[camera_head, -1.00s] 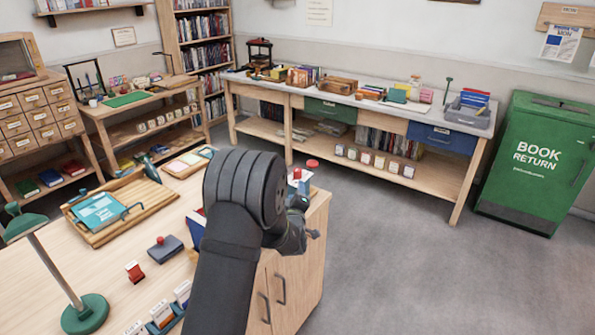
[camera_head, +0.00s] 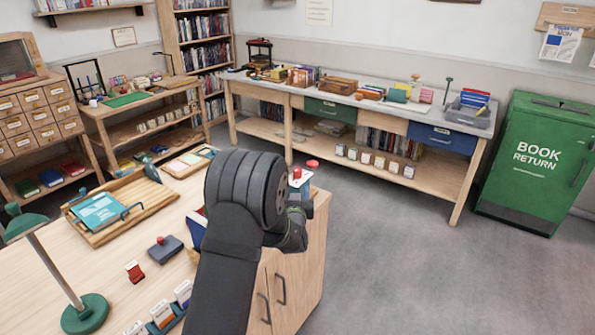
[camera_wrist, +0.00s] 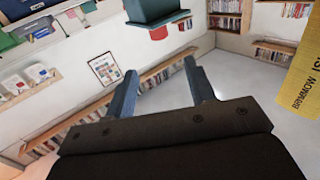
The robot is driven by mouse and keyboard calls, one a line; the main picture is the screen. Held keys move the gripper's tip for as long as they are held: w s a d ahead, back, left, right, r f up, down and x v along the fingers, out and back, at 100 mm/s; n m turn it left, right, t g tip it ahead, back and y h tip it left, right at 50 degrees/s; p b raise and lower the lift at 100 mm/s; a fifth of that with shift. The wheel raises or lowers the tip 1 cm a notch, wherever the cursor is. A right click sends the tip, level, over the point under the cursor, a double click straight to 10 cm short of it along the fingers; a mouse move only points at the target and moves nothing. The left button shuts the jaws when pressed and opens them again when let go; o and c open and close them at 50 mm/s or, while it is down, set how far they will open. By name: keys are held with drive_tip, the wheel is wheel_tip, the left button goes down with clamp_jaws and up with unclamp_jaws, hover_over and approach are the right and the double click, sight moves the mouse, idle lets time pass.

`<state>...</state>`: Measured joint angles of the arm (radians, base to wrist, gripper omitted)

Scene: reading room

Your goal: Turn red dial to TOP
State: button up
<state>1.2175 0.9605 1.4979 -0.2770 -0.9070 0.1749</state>
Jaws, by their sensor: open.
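A small red round piece (camera_head: 297,172) shows on a white-faced item (camera_head: 300,181) at the far corner of the near wooden desk, partly behind my arm. A second red round piece (camera_head: 312,164) shows just beyond it. I cannot tell which is the dial or where it points. In the wrist view a red round piece (camera_wrist: 158,33) shows under a dark teal block (camera_wrist: 155,9), ahead of my fingertips and apart from them. My gripper (camera_wrist: 160,84) is open, its two blue fingers spread with nothing between them. In the head view my arm hides most of it.
The desk (camera_head: 60,270) holds a wooden tray (camera_head: 135,212), a dark stamp pad (camera_head: 166,249), a red stamp (camera_head: 134,271) and a green lamp base (camera_head: 85,313). A green book return bin (camera_head: 540,165) stands at right. The floor (camera_head: 390,265) between is clear.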

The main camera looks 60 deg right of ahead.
sight(297, 172)
drive_tip(key=x, duration=1.4)
drive_tip(key=shift+s, duration=0.1)
drive_tip(key=c, duration=0.9)
drive_tip(key=shift+c, duration=0.2)
drive_tip(key=o, duration=0.9)
drive_tip(key=shift+o, duration=0.2)
drive_tip(key=v, duration=1.7)
drive_tip(key=shift+a, duration=0.25)
